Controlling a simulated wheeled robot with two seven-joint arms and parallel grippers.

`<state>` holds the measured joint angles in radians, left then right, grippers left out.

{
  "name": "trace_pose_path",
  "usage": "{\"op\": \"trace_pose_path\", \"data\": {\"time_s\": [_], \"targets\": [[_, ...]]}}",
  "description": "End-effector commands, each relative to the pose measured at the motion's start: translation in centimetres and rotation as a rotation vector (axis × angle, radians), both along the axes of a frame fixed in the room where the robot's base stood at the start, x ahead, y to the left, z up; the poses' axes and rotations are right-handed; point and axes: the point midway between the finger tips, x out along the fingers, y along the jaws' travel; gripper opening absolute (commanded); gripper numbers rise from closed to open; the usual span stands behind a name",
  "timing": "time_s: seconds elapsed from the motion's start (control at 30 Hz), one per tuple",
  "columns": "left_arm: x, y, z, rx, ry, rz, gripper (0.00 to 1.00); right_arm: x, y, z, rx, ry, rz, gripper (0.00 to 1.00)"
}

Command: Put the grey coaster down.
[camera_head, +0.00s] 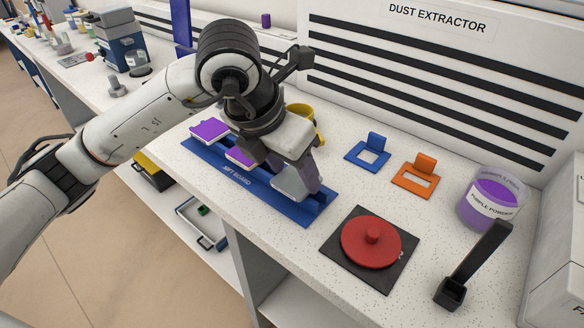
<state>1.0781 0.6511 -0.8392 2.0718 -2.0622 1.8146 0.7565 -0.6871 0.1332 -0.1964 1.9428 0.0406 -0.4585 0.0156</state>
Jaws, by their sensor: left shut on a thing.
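My left gripper (306,180) reaches down over the blue board (318,209) marked "SIFT BOARD". It is shut on the grey coaster (286,184), which is at the board's right end. The gripper hides part of the coaster, and I cannot tell whether the coaster touches the board. A purple-topped coaster (208,130) is at the board's left end. A second purple-topped coaster (240,156) is at its middle, partly hidden by my gripper. My right gripper is not in view.
A red lid with a knob (371,246) lies on a dark square plate (340,262). Behind are a blue frame (357,161), an orange frame (405,184) and a purple powder jar (487,200). A black scoop (452,291) is at right. A yellow object (303,110) is behind my gripper.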

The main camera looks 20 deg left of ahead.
Motion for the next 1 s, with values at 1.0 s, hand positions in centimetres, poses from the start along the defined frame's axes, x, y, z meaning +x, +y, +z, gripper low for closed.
{"op": "trace_pose_path", "data": {"time_s": [1.0], "targets": [[-3.0,1.2,8.9,0.000,-0.005,0.000,0.73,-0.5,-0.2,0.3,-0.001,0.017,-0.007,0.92]]}}
